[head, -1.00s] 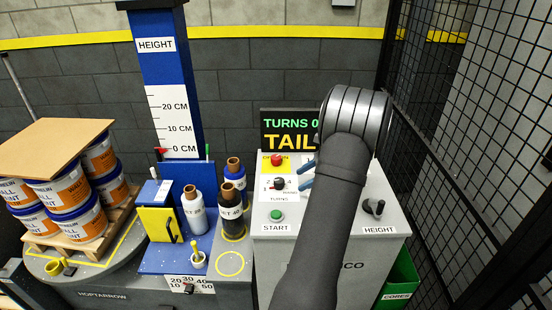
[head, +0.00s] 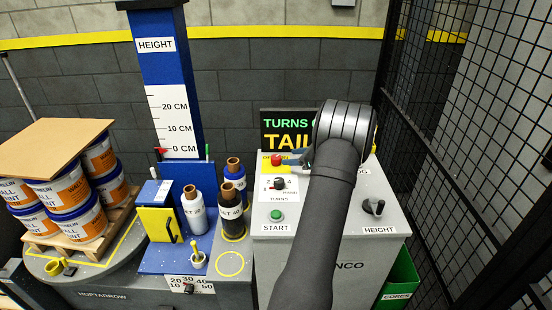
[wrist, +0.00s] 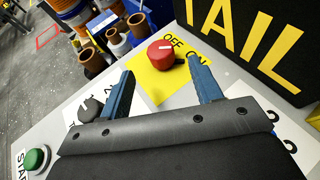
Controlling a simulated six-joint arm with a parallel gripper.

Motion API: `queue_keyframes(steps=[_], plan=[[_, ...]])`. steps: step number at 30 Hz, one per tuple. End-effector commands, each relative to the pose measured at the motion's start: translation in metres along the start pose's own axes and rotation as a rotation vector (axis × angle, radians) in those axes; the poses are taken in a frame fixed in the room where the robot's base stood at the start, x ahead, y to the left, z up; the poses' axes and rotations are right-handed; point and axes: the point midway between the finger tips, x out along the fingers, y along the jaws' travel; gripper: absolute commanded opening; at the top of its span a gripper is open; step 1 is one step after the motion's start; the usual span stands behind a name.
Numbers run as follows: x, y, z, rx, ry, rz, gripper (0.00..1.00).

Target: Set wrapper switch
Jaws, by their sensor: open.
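The red switch knob (wrist: 160,53) sits on a yellow plate (wrist: 150,80) marked OFF and ON in the wrist view. A pale line on the knob seems to lean toward OFF. In the head view the red knob (head: 277,160) is at the top left of the grey control box (head: 335,275). My gripper (wrist: 161,68) is open and empty, its two blue fingers pointing toward the knob, which appears between and beyond the tips. In the head view my gripper (head: 301,160) is just right of the knob; my arm hides part of the box.
A black TURNS knob (head: 280,183) and green START button (head: 277,215) lie below the red knob. The TAIL display (head: 284,130) stands behind. Film rolls (head: 194,212) stand left; a mesh fence (head: 450,130) is right.

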Motion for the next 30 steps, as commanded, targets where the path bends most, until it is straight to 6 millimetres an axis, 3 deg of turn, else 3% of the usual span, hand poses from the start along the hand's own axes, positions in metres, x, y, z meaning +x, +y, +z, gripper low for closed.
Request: queue_keyframes(steps=[6,12,24,25,30], plan=[[0.047,0.001,0.0,0.0,-0.001,0.003,0.59],[0.072,0.001,0.0,-0.001,-0.001,0.002,0.59],[0.081,0.0,0.0,0.0,-0.001,0.0,0.59],[0.081,0.0,0.0,0.0,-0.001,0.0,0.57],[0.081,0.0,0.0,0.0,-0.001,0.0,0.23]])
